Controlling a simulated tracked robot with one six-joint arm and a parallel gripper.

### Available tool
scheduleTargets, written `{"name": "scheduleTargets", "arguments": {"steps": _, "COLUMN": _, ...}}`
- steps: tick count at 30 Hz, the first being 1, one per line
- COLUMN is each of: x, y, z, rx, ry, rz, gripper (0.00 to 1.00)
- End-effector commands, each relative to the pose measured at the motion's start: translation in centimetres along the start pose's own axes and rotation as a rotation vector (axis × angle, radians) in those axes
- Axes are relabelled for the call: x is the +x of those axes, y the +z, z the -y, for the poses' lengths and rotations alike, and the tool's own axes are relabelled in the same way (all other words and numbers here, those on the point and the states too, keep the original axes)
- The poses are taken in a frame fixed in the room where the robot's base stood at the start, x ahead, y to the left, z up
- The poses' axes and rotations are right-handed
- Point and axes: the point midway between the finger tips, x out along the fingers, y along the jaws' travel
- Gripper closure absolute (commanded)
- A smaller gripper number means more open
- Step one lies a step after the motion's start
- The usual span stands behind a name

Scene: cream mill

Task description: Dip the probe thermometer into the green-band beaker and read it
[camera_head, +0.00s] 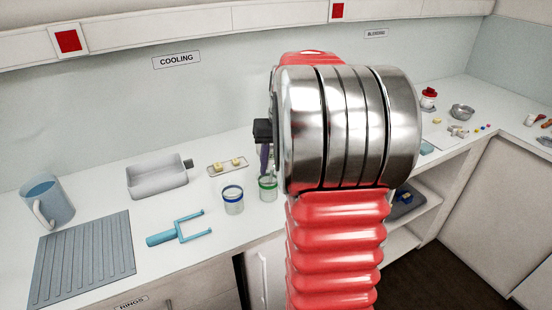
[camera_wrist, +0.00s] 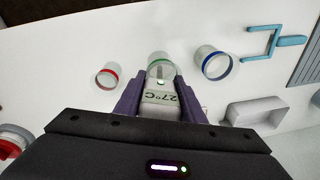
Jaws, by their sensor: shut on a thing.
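The green-band beaker (camera_head: 268,190) stands on the white counter, partly behind my arm; in the wrist view (camera_wrist: 161,62) it lies just beyond my fingertips. My gripper (camera_wrist: 160,92), with purple fingers, is shut on the probe thermometer (camera_wrist: 160,98). The thermometer's pale display faces the wrist camera and reads 27°C, upside down. In the head view my gripper (camera_head: 264,168) is directly above the green-band beaker, pointing down. The probe's lower end overlaps the beaker's mouth in the wrist view; how deep it sits I cannot tell.
A blue-band beaker (camera_head: 233,201) stands close to the left of the green one. A red-band beaker (camera_wrist: 107,77) is on the other side. A teal fork-shaped tool (camera_head: 180,232), a grey tub (camera_head: 157,181), a small tray (camera_head: 228,168) and a jug (camera_head: 48,202) are nearby.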

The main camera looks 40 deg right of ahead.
Motion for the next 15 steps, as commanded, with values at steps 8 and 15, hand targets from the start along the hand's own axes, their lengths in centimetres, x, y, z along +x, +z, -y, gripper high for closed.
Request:
{"name": "scheduleTargets", "arguments": {"steps": 8, "x": -1.0, "y": -0.2, "z": 0.1, "rx": -0.001, "ry": 0.000, "rz": -0.002, "gripper": 0.84}}
{"name": "scheduleTargets", "arguments": {"steps": 15, "x": -2.2, "y": -0.3, "z": 0.2, "rx": -0.001, "ry": 0.000, "rz": -0.002, "gripper": 0.84}}
